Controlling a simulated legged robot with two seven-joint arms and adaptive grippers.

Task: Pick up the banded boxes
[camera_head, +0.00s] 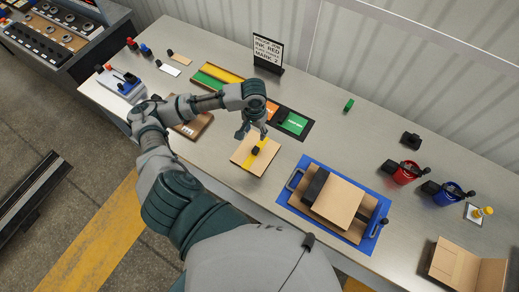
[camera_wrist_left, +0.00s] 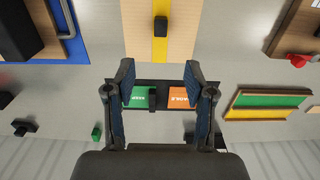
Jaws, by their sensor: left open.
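A flat tan box with a yellow band (camera_head: 243,153) and a small black block on the band lies on the grey table. It also shows at the top of the left wrist view (camera_wrist_left: 182,40). My left gripper (camera_head: 251,132) is open and empty, near the far edge of this box. Its two fingers (camera_wrist_left: 159,76) are spread apart in the left wrist view, with the band roughly in line with the gap between them. I cannot tell the height of the fingers above the table. My right gripper is not in view.
A black tray (camera_head: 307,137) with green and orange cards lies just beyond the gripper. A blue tray (camera_head: 283,195) with handles holds cardboard and a black part at right.

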